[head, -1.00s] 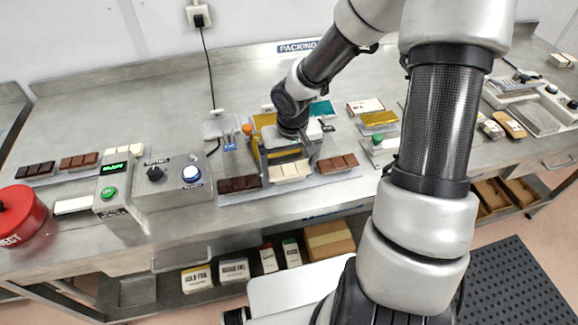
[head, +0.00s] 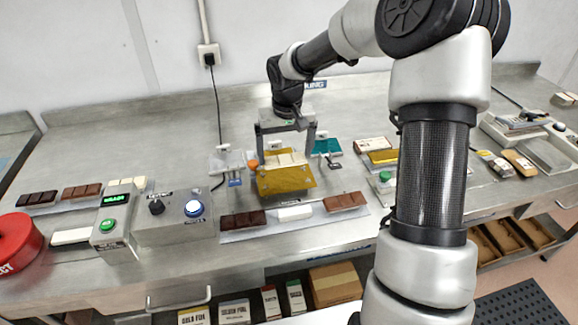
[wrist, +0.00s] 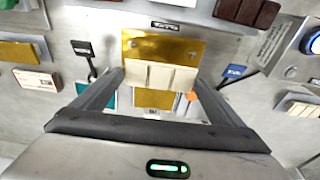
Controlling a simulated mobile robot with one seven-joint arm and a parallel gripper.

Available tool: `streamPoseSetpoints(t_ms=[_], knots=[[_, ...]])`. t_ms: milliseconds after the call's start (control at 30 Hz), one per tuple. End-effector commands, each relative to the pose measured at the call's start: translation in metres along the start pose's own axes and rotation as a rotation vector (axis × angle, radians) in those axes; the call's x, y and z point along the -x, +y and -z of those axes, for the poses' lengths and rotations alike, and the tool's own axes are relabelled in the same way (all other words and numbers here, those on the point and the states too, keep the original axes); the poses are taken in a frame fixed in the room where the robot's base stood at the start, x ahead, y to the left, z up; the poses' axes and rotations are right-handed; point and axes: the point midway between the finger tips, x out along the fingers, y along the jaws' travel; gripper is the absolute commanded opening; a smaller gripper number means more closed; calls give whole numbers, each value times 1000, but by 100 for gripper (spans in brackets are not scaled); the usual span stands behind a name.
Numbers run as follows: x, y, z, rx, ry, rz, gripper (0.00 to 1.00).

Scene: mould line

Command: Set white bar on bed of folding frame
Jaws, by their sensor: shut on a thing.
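The white bar (wrist: 158,76), ridged into blocks, is between the two fingers of my gripper (wrist: 160,78) in the wrist view. My gripper (head: 286,156) is shut on the bar's ends. In the head view the white bar (head: 284,160) is over the folding frame at the middle of the bench. A gold sheet (head: 286,180) covers the frame's bed and shows on both sides of the bar in the wrist view (wrist: 158,45). The bed itself is mostly hidden. I cannot tell whether the bar touches the sheet or hangs just above it.
In front, a tray (head: 240,235) holds a dark bar (head: 243,220), a small white piece (head: 295,213) and a brown bar (head: 345,202). An orange knob (head: 254,164) is left of the frame. A control box (head: 172,222) stands left; a teal sheet (head: 327,146) lies behind right.

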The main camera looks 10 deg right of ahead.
Motion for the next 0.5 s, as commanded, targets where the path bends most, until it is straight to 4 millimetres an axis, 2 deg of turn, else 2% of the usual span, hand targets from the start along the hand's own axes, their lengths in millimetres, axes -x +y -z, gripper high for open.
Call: streamPoseSetpoints(t_ms=[167, 500], knots=[[-8, 0, 0, 0, 0, -1, 70], [-40, 0, -6, 1, 0, -1, 70]])
